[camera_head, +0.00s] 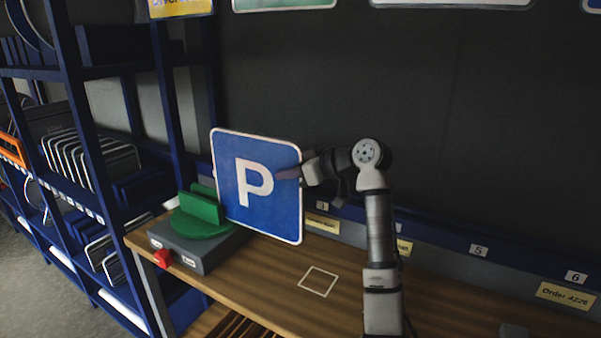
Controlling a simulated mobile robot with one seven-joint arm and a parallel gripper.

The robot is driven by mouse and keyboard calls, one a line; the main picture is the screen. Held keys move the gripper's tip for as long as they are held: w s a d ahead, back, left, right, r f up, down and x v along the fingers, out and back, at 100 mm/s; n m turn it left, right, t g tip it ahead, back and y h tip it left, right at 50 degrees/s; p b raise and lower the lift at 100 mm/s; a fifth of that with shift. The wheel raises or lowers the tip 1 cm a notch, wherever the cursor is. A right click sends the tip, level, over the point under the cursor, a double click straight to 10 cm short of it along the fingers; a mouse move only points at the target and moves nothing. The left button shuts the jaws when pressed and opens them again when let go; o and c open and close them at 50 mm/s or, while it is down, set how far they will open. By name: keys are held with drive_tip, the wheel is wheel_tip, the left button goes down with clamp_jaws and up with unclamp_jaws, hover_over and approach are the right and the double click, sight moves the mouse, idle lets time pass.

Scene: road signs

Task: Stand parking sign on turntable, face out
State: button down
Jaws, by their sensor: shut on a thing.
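The parking sign (257,187) is a blue square plate with a white P and a white border, upright and slightly tilted, its P side toward the camera. My gripper (297,173) is shut on the sign's right edge. The turntable (201,222) is a green disc with an upright green slotted holder (202,203), on a grey base box at the bench's left end. The sign's left edge overlaps the right side of the holder in the picture. I cannot tell whether they touch. The sign's lower edge appears above the bench top.
The wooden bench (262,280) has a white outlined square (319,281) and free room at its middle. A red button (163,258) is on the base box's front. A blue rack (90,150) with stored plates stands left. Numbered labels (478,251) line the bench's back.

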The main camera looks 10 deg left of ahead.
sight(228, 157)
drive_tip(key=w+a+p, duration=0.2)
drive_tip(key=a, duration=0.4)
drive_tip(key=w+a+p, duration=0.2)
drive_tip(key=a, duration=0.4)
drive_tip(key=w+a+p, duration=0.2)
drive_tip(key=w+a, duration=0.1)
drive_tip(key=a, duration=0.4)
drive_tip(key=shift+r, duration=0.2)
drive_tip(key=shift+a+f+b, duration=0.1)
drive_tip(key=shift+f+b, duration=0.2)
drive_tip(key=shift+f, duration=0.35)
idle(0.4)
drive_tip(key=c, duration=1.3)
unclamp_jaws()
drive_tip(key=shift+f, duration=0.15)
drive_tip(key=b+v, duration=0.5)
drive_tip(key=v, duration=0.9)
